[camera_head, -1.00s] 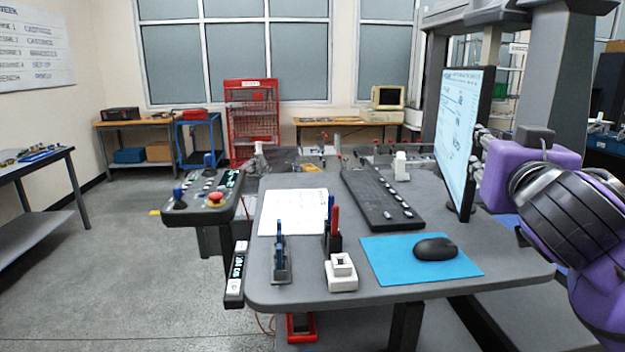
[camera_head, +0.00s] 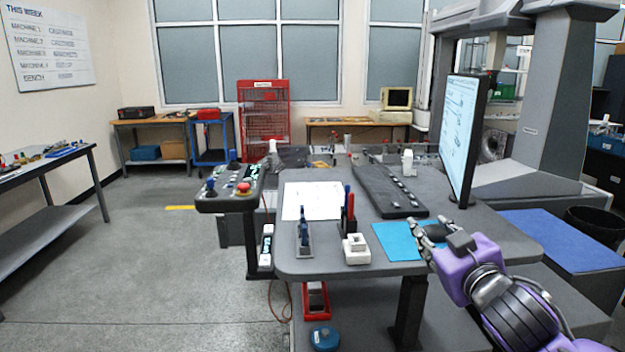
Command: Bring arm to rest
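My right arm, purple and black, comes in from the lower right. Its gripper (camera_head: 422,238) is over the right front part of the desk (camera_head: 320,266), at the blue mouse mat (camera_head: 394,243). The metal fingers look spread apart, with nothing seen between them. The black mouse (camera_head: 436,231) is partly hidden behind the gripper. I cannot tell whether the fingers touch the mat or the mouse. My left gripper is not in view.
The monitor (camera_head: 462,135) stands behind the gripper, with the keyboard (camera_head: 389,190) to its left. A control panel (camera_head: 232,190) stands left of the desk. A blue-topped surface (camera_head: 562,240) lies at right. The floor (camera_head: 140,250) at left is clear.

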